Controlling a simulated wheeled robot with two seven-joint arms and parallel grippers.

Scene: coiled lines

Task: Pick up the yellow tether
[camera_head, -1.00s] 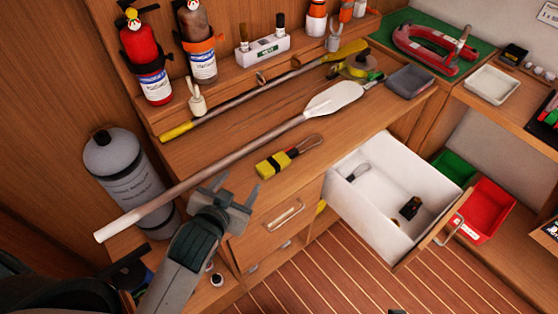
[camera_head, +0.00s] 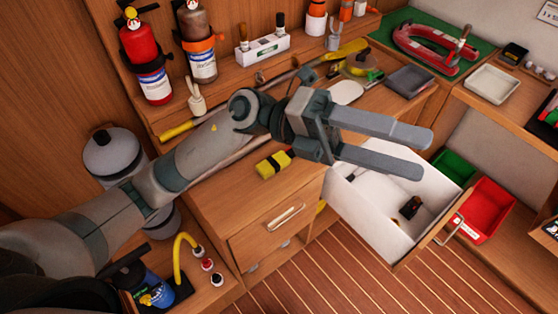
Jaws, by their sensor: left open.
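The yellow tether (camera_head: 272,165), a folded yellow bundle with a black band, lies on the wooden counter above the closed drawer front. Its right end, where a metal clip showed earlier, is now hidden behind my left gripper. My left gripper (camera_head: 424,154) is open and empty, with both fingers pointing right. It is in front of the counter's right part and the open drawer in the picture, with its fingertips well to the right of the tether. My right gripper is not in view.
A white open drawer (camera_head: 375,215) holds a small dark item (camera_head: 411,207). Paddles (camera_head: 346,92) lie along the counter, partly behind my arm. A grey tray (camera_head: 410,81) sits at the counter's right end. Red and green bins (camera_head: 487,208) stand at right.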

